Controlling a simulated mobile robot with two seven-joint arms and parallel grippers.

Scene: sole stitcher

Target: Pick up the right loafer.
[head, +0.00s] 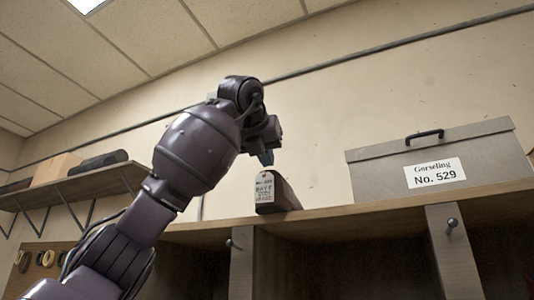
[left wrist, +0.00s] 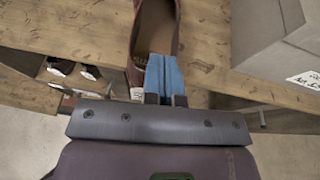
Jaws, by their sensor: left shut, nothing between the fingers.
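A dark reddish-brown shoe, seemingly a loafer (head: 282,193), sits on top of the wooden shelf unit with a written paper tag at its near end. The left wrist view shows this loafer (left wrist: 175,42) from above, with its open, tan-lined inside. Whether it is the right one I cannot tell. My left gripper (head: 266,158) is just above the shoe's tagged end, with its blue fingers shut and empty. In the left wrist view the blue fingers (left wrist: 164,62) cover part of the shoe's near end. Whether they touch it is unclear. My right gripper is not in view.
A grey lidded box (head: 380,173) labelled No. 529 stands right of the shoe on the shelf top (head: 335,213). Dark shoes (left wrist: 60,68) sit lower, left of the fingers in the wrist view. A wall shelf (head: 80,185) at left holds items. Knobs stick out below.

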